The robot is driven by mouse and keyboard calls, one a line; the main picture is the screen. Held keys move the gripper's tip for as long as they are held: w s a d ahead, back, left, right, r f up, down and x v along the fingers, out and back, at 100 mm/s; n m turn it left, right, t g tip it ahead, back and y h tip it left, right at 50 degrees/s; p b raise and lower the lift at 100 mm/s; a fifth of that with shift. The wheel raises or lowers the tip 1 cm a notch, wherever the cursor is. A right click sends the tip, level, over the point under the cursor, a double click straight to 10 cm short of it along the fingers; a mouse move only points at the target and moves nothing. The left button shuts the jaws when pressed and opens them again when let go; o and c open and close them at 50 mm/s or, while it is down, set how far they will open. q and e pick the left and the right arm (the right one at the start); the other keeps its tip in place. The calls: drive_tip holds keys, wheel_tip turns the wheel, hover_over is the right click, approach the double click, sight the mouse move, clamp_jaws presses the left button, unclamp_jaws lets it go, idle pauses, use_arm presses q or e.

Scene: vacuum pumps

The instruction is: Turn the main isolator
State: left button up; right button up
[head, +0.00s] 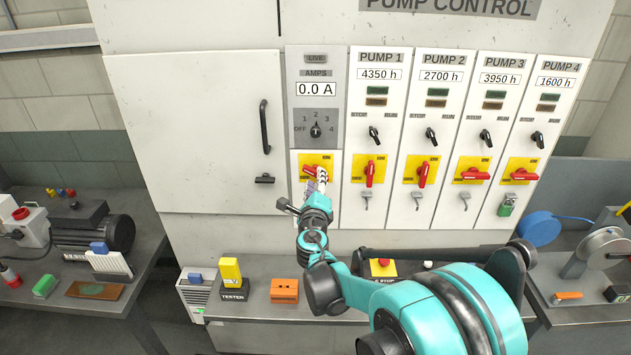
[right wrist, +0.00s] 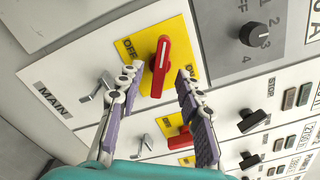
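The main isolator is a red handle (head: 309,170) on a yellow plate (head: 305,158), low in the grey-topped left column of the panel. In the right wrist view its red handle (right wrist: 161,64) sits beside the word MAIN on the panel. My right gripper (head: 322,180) is in front of the handle and hides part of it. In the right wrist view its fingers (right wrist: 157,78) are spread, one on each side of the handle, with a visible gap on both sides. My left gripper is not in view.
Pumps 1 and 2 have upright red handles (head: 370,173); pumps 3 and 4 have sideways ones (head: 471,174). A green padlock (head: 507,207) hangs under pump 4. A metal hasp (right wrist: 99,90) juts out near the isolator. A yellow tester (head: 231,272) and orange block (head: 284,291) stand on the bench below.

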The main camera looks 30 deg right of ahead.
drive_tip(key=v, duration=0.6)
drive_tip(key=shift+p, duration=0.3)
drive_tip(key=shift+o, duration=0.4)
